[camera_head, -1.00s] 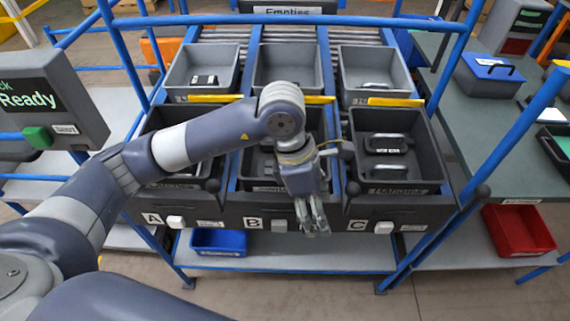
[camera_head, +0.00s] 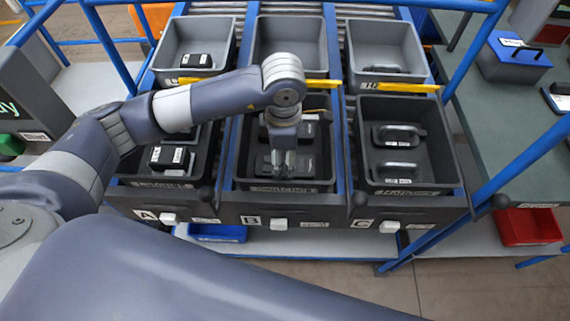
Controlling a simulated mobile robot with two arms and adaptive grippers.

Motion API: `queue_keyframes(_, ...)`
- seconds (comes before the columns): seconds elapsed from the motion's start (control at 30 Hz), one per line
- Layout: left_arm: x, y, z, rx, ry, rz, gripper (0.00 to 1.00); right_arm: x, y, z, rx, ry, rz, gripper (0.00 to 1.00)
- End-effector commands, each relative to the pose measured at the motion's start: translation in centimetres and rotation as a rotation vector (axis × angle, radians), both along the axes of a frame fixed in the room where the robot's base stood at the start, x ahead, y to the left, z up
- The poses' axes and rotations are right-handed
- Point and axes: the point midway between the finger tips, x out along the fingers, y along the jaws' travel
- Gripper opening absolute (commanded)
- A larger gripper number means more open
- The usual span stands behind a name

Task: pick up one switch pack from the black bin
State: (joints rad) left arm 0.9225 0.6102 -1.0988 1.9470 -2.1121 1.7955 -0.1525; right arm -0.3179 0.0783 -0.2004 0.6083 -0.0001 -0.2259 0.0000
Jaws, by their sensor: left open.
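My left gripper (camera_head: 283,165) points straight down into the middle black bin (camera_head: 331,160), in the lane marked B. It is open, with its fingertips close over a dark, flat pack (camera_head: 304,166) near the bin's front. I cannot tell whether they touch it. Another dark pack (camera_head: 307,131) lies behind it, partly hidden by the wrist. The bin's label is too small to read, so I cannot confirm from it that these are switch packs. My right gripper is not in view.
The left black bin (camera_head: 202,165) holds black packs with white labels. The right black bin (camera_head: 433,155) holds packs with metal handles. Grey bins (camera_head: 322,42) stand behind, beyond yellow strips. A blue post (camera_head: 520,155) rises at the right.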

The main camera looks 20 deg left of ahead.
Motion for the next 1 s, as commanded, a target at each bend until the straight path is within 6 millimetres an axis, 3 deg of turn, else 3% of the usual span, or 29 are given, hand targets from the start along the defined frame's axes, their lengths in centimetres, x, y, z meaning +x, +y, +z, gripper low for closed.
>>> queue_keyframes(0.13,0.1,0.0,-1.5,0.001,0.006,0.001,0.62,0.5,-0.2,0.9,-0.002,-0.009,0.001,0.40)
queue_keyframes(0.4,0.6,0.0,-4.9,0.000,0.002,-0.001,0.62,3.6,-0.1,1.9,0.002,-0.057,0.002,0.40)
queue_keyframes(0.67,0.7,0.0,-5.2,-0.001,0.001,-0.001,0.62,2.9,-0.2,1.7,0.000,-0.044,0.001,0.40)
queue_keyframes(0.83,0.7,0.0,-5.2,-0.001,0.001,-0.001,0.24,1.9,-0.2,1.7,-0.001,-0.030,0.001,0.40)
queue_keyframes(1.0,0.7,0.0,-5.2,-0.001,0.000,-0.001,0.24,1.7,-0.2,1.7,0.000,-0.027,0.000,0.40)
